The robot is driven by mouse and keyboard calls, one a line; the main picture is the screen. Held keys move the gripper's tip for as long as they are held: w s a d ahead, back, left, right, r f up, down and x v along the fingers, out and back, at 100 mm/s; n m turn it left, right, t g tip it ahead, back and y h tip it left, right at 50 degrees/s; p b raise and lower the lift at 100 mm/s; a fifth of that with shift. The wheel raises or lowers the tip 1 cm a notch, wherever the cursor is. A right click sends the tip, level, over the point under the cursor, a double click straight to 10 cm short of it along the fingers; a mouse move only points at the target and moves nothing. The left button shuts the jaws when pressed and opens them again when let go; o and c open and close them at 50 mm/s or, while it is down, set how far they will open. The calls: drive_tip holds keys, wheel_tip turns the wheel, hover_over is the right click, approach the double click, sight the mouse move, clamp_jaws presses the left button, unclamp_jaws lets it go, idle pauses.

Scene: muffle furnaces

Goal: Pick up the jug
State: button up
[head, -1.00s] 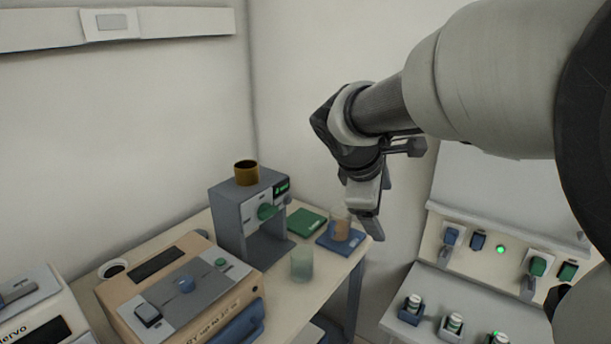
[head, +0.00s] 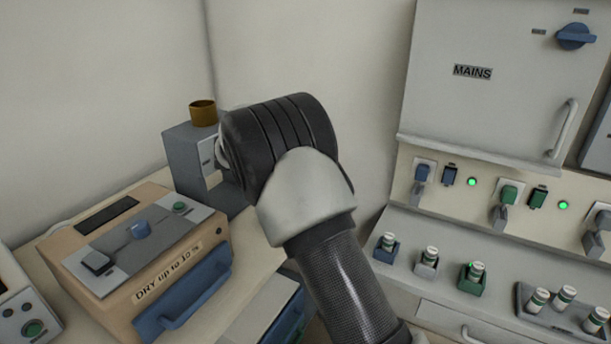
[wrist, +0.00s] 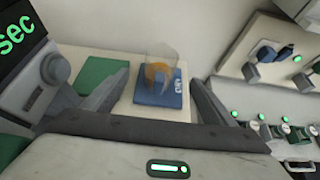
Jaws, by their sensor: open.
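A clear jug-like vessel (wrist: 161,70) with orange-brown contents stands upright on a blue pad (wrist: 150,97) in the wrist view. My gripper (wrist: 158,82) is open, with one finger on each side of the vessel in the picture. The vessel appears beyond the fingertips, with no contact visible. In the head view my arm hides the vessel, the pad and my gripper.
A grey machine (head: 183,153) with a brown cup (head: 203,113) on top stands beside my arm. A green pad (wrist: 100,78) lies left of the blue pad. A tan box (head: 135,250) is at front left. A socket panel (head: 520,200) is at right.

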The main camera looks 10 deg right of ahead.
drive_tip(key=b+x, duration=0.1)
drive_tip(key=x, duration=0.3)
drive_tip(key=b+x, duration=0.1)
drive_tip(key=x, duration=0.3)
drive_tip(key=shift+d+f, duration=0.1)
drive_tip(key=shift+f, duration=0.4)
drive_tip(key=shift+w+d+f, duration=0.2)
drive_tip(key=shift+w+d, duration=0.05)
drive_tip(key=shift+w, duration=0.15)
drive_tip(key=shift+r, duration=0.1)
drive_tip(key=c, duration=1.7)
